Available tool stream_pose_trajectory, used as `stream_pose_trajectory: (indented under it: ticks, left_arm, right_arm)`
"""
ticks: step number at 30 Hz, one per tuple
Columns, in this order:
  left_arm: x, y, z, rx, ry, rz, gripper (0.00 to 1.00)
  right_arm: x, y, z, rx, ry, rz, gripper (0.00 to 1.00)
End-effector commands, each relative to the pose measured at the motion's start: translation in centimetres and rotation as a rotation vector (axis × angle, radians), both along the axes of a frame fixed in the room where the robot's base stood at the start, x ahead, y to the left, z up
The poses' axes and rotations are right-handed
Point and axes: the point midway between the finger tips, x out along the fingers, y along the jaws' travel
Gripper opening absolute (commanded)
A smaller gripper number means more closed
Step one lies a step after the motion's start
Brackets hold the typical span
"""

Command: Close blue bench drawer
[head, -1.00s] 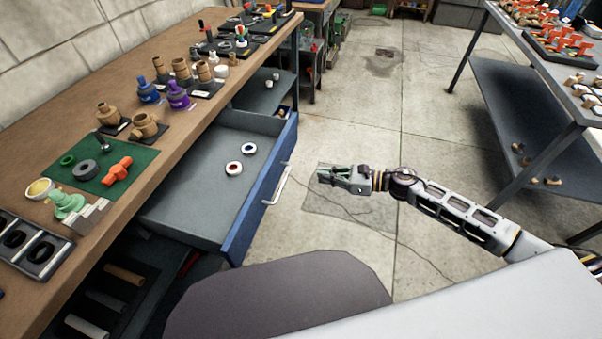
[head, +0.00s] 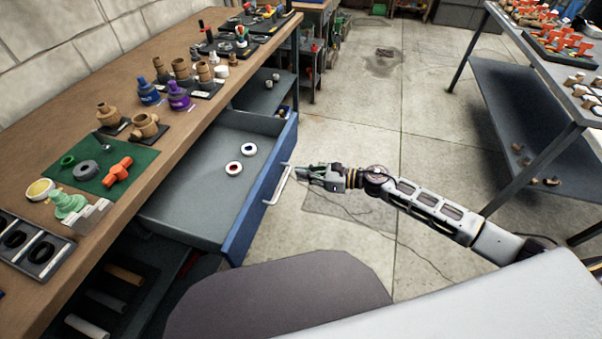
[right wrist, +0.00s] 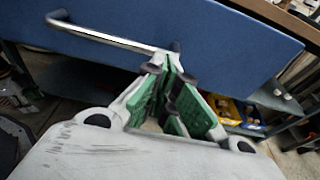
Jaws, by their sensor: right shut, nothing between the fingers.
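The blue-fronted drawer (head: 262,192) stands pulled out from under the wooden bench (head: 165,75). Its grey tray holds two small white rings, one with a red centre (head: 234,168) and one with a dark centre (head: 249,149). A pale bar handle (head: 278,185) is fixed to the front. My right gripper (head: 299,172) is shut and empty, its tips close to the far end of the handle. In the right wrist view, the green-padded fingers (right wrist: 170,75) point at the blue front (right wrist: 215,40), beside one end of the handle (right wrist: 105,37). I cannot tell whether they touch. My left gripper is not in view.
Valves and fittings stand on the bench top, some on a green mat (head: 90,168). A grey shelved table (head: 530,110) stands at the right. The concrete floor (head: 420,120) between is mostly clear.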

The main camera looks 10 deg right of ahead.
Motion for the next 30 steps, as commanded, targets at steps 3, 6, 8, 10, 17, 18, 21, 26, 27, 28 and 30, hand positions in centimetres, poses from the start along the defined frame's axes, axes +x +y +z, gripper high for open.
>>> stream_pose_trajectory:
  ticks: [3,6,8,10,17,18,21,26,27,28,30]
  left_arm:
    - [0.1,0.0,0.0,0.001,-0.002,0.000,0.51]
    - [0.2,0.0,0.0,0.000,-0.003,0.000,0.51]
    - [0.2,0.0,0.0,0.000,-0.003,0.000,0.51]
    - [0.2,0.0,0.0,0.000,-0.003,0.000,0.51]
    - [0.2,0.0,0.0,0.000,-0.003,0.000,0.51]
    - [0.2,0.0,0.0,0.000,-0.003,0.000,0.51]
    - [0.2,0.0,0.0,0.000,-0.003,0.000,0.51]
    - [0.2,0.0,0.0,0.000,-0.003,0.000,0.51]
    - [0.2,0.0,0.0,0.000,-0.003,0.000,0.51]
    - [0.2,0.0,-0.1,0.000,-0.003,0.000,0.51]
    - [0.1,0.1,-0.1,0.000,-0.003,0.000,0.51]
  right_arm:
    - [0.3,0.5,0.0,0.001,-0.001,0.000,0.00]
    - [0.4,0.7,-0.1,0.001,0.000,0.000,0.00]
    - [0.5,0.8,-0.1,0.001,0.000,0.000,0.00]
    - [0.5,0.8,-0.2,0.001,0.000,0.000,0.00]
    - [0.4,0.8,-0.2,0.001,-0.001,0.000,0.00]
    - [0.5,0.8,-0.2,0.001,-0.001,0.000,0.00]
    - [0.5,0.9,-0.1,0.001,-0.001,0.000,0.00]
    - [0.8,1.4,-0.1,0.001,-0.001,0.000,0.00]
    - [0.9,1.6,-0.1,0.000,-0.001,0.000,0.00]
    - [1.0,1.8,-0.1,0.000,-0.001,0.000,0.00]
    - [1.4,2.4,0.0,0.002,-0.002,0.001,0.00]
